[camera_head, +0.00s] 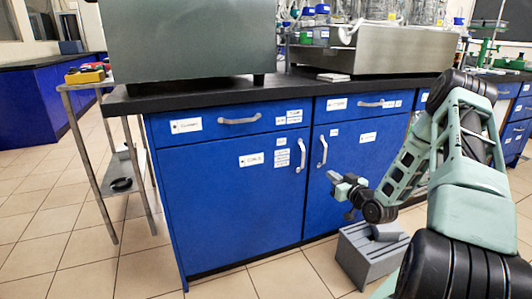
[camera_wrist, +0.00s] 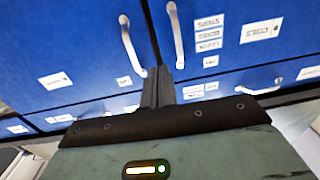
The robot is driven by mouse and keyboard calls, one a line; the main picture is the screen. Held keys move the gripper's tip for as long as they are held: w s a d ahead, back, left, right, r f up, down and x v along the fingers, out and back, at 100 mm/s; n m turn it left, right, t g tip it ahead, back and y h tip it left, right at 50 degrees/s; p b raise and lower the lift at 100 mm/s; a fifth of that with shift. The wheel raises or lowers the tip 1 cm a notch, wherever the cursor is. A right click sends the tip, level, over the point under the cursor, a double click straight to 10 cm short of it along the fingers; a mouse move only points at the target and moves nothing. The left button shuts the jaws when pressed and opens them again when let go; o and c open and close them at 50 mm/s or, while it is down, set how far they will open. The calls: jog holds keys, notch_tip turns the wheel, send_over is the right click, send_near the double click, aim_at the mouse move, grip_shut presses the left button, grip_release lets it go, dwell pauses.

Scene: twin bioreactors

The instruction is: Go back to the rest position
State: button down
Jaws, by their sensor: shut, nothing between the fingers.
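My gripper (camera_head: 337,180) is at the end of my arm, in front of the blue cabinet doors in the head view. It points left and holds nothing. In the wrist view, the fingers of my gripper (camera_wrist: 158,84) are together, with blue cabinet fronts behind them. The gripper looks apart from the cabinet, though the exact gap is hard to tell.
A blue cabinet (camera_head: 225,205) with a black worktop (camera_head: 200,95) stands ahead. A grey box (camera_head: 368,258) is on the floor below my arm. A metal side table (camera_head: 88,84) stands left. Tiled floor (camera_head: 120,270) is open at front left.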

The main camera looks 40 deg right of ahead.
jog(key=w+a+r+n+g+y, duration=0.1)
jog(key=w+a+n+g+y, duration=0.2)
jog(key=a, duration=0.7)
jog(key=w+a+r+n+g+y, duration=0.1)
jog(key=w+a+g+y, duration=0.1)
jog(key=w+a, duration=0.5)
jog(key=s+a+r+n+g, duration=0.1)
jog(key=s+a+g, duration=0.15)
jog(key=a, duration=0.65)
jog(key=s+a+r+n+g, duration=0.15)
jog(key=s+a, duration=0.25)
jog(key=a, duration=0.5)
jog(key=s+a+r+n+g, duration=0.1)
jog(key=s+a+r+g, duration=0.1)
jog(key=s+a, duration=0.4)
jog(key=s+a+r+n+g, duration=0.1)
jog(key=s+a+r+g, duration=0.15)
jog(key=s+a, duration=0.3)
jog(key=s+a+r+n+g+h, duration=0.1)
jog(key=s+a+g, duration=0.1)
jog(key=s, duration=0.8)
jog(key=s+a+r+n+g, duration=0.1)
jog(key=s+a+r+g, duration=0.1)
jog(key=s, duration=0.8)
notch_tip(320, 180, up, 33)
jog(key=w+p, duration=0.1)
jog(key=p, duration=3.3)
jog(key=shift+a+r+m, duration=0.15)
jog(key=shift+r+m, duration=0.05)
jog(key=shift+m, duration=0.15)
